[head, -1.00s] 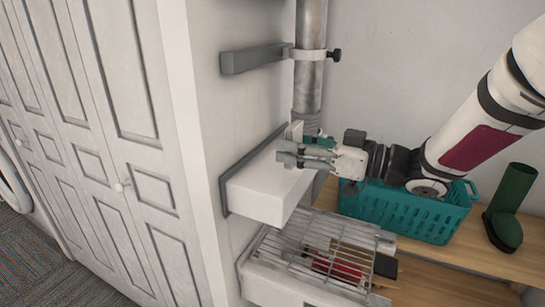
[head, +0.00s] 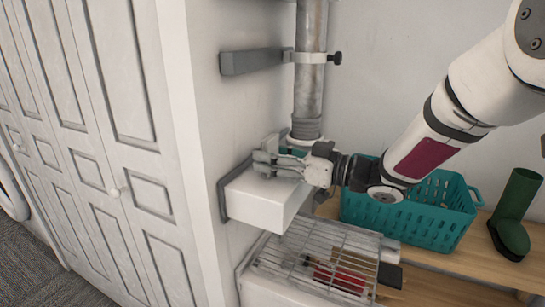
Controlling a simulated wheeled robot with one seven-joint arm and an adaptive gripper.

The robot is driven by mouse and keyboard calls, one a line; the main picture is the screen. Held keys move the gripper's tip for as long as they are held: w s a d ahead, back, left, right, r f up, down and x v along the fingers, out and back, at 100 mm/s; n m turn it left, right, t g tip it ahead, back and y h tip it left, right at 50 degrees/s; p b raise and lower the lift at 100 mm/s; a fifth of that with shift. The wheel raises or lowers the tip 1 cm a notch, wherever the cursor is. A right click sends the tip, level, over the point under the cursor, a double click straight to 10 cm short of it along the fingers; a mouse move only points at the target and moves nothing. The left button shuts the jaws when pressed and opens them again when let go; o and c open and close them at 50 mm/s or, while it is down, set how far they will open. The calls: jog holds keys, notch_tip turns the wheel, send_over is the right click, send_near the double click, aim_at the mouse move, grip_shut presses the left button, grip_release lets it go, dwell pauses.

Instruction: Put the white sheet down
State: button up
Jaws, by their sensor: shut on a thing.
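My gripper (head: 270,163) is at the end of my arm, over the top of a white block-shaped wall fixture (head: 265,205). A small pale, thin piece, which looks like part of the white sheet (head: 270,143), stands up at the far side of the fingertips. The gripper is shut on it. The fingers and the gripper body hide most of the sheet, so its full shape cannot be told. The fingers are close above the fixture's top face; whether the sheet touches that face cannot be told.
A grey vertical pipe (head: 310,75) with a bracket (head: 252,60) stands behind. A teal basket (head: 410,222) and a green boot (head: 515,210) are on a wooden shelf at right. A wire rack (head: 310,262) lies below the fixture. White panelled doors (head: 95,110) are at left.

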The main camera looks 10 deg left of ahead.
jog(key=shift+f, duration=0.15)
jog(key=shift+f, duration=0.1)
jog(key=o, duration=0.7)
